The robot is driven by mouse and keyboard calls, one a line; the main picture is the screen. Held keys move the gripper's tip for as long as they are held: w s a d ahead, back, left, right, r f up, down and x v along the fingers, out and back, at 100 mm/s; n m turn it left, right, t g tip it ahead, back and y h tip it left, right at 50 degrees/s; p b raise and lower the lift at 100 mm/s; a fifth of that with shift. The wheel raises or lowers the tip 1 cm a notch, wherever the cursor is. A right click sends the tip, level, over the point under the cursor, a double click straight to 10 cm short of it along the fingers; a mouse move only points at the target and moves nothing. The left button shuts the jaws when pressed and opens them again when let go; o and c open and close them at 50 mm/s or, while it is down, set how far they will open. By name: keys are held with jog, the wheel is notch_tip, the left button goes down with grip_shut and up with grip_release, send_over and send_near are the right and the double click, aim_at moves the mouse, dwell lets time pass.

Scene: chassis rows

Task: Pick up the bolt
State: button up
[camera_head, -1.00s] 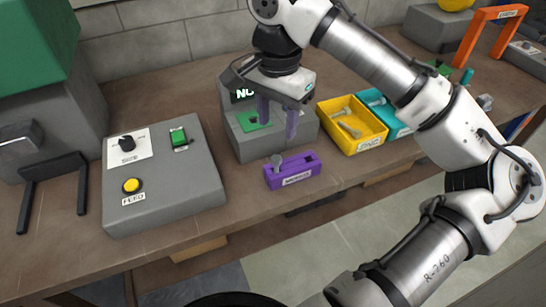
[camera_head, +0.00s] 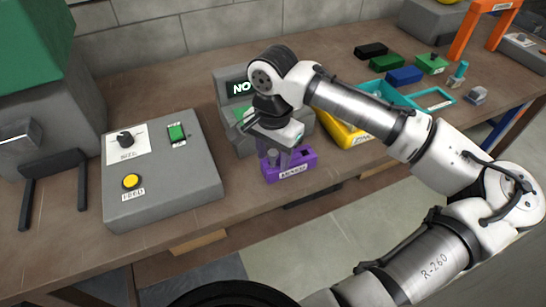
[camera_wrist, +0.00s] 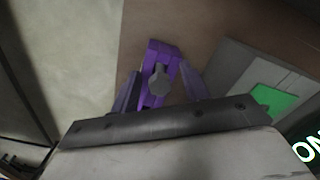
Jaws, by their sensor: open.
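A grey bolt (camera_head: 272,157) with a hex head stands in a small purple holder (camera_head: 306,158) near the front of the bench. In the wrist view, the bolt head (camera_wrist: 159,79) shows above the purple holder (camera_wrist: 157,49). My gripper (camera_head: 275,151) is low over the holder. In the wrist view, my gripper (camera_wrist: 159,90) is open, with one finger on each side of the bolt head. I cannot tell whether either finger touches the bolt. The bolt's shank is hidden.
A grey box with a lit display (camera_head: 241,87) stands just behind my gripper. A yellow bin (camera_head: 349,135) and a teal tray (camera_head: 437,104) are to the right, partly behind my arm. A grey control panel (camera_head: 160,190) with a yellow button is at left.

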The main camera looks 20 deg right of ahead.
aim_at(273, 152)
grip_shut()
jog(key=shift+r, duration=0.1)
notch_tip(273, 152, up, 20)
jog(key=shift+b, duration=0.35)
dwell(0.4)
jog(key=shift+p, duration=0.4)
